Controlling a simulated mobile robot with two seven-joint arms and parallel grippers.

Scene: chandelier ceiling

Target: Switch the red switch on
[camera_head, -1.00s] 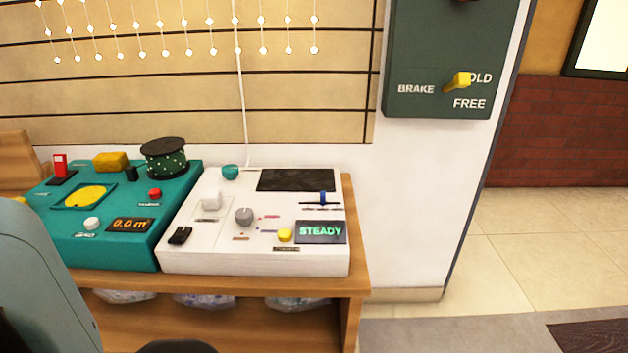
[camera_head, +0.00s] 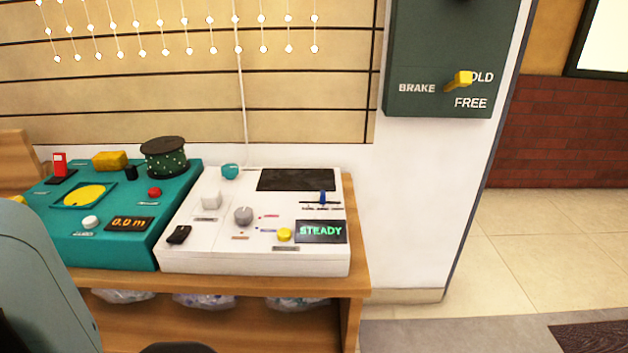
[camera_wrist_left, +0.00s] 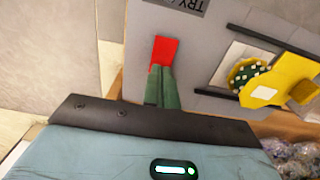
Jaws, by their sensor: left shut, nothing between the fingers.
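A flat red piece (camera_wrist_left: 163,52), which looks like the red switch, is set in a grey panel (camera_wrist_left: 200,45) in the left wrist view. My left gripper (camera_wrist_left: 162,70) is shut and empty. Its green fingertips overlap the lower edge of the red piece in the picture; I cannot tell whether they touch it. The head view shows part of my left arm (camera_head: 40,285) at the lower left, but not the gripper. That view also has an upright red piece (camera_head: 60,163) on a black base at the far left of the teal console. My right gripper is not in view.
The teal console (camera_head: 110,255) and white console (camera_head: 250,262) stand side by side on a wooden table (camera_head: 362,280). A green brake box (camera_head: 435,60) hangs on the wall. In the wrist view a yellow piece (camera_wrist_left: 270,85) and a green dotted spool (camera_wrist_left: 240,72) are right of the fingers.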

